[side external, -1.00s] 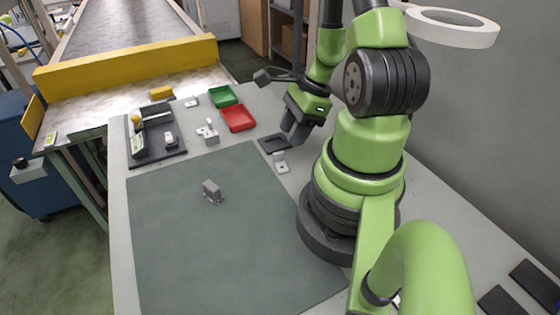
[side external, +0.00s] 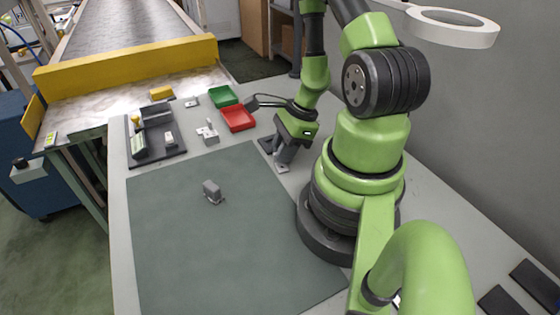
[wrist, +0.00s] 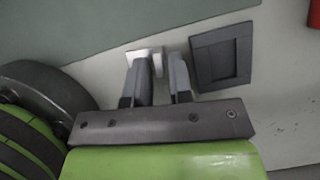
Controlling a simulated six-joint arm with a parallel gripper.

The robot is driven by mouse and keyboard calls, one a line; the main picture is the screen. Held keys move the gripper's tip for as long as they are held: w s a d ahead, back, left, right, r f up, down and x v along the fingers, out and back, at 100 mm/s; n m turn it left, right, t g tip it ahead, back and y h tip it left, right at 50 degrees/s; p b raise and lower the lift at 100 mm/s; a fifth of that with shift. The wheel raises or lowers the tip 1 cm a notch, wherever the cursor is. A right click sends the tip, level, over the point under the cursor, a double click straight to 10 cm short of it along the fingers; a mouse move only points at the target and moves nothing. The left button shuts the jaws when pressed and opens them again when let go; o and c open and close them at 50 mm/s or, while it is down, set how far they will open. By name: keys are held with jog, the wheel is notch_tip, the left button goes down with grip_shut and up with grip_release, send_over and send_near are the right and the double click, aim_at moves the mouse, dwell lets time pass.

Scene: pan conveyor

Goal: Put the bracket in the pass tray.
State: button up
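A small light-grey bracket (side external: 282,168) stands on the bench just right of the mat, mostly hidden by my gripper (side external: 281,160). In the wrist view, the pale bracket (wrist: 144,54) shows at and between the fingertips of my gripper (wrist: 157,68). The fingers are apart, one on each side of its upright part, with a gap visible; contact cannot be made out. A green tray (side external: 223,96) and a red tray (side external: 239,118) sit side by side at the back of the bench. No label is readable to tell which is the pass tray.
A dark square tray (wrist: 222,56) lies close beside the gripper. A grey part (side external: 213,191) sits on the green mat (side external: 230,250). A grey fixture (side external: 207,134) and a dark rack (side external: 156,145) with several items stand at back left. The mat is mostly clear.

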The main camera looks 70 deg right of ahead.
grip_shut()
jog(key=shift+r, duration=0.15)
notch_tip(320, 180, up, 10)
dwell(0.6)
